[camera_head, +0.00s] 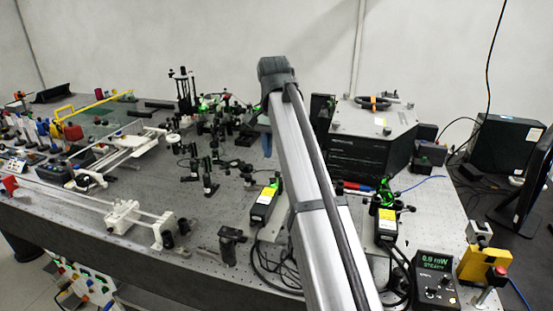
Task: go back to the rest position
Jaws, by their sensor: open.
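My arm rises from the bottom centre of the head view to a dark joint near the top middle. Beyond that joint the arm is hidden behind its own silver link. A small blue-grey piece shows at the link's left edge, and I cannot tell what it is. I cannot make out my gripper or its fingertips. No held object can be seen.
A perforated optical bench (100,220) carries many black mounts and posts. A large black instrument (372,140) stands right of my arm. A yellow-labelled black box (264,204) lies left of it. A power meter (434,278) and a yellow block (480,264) sit lower right.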

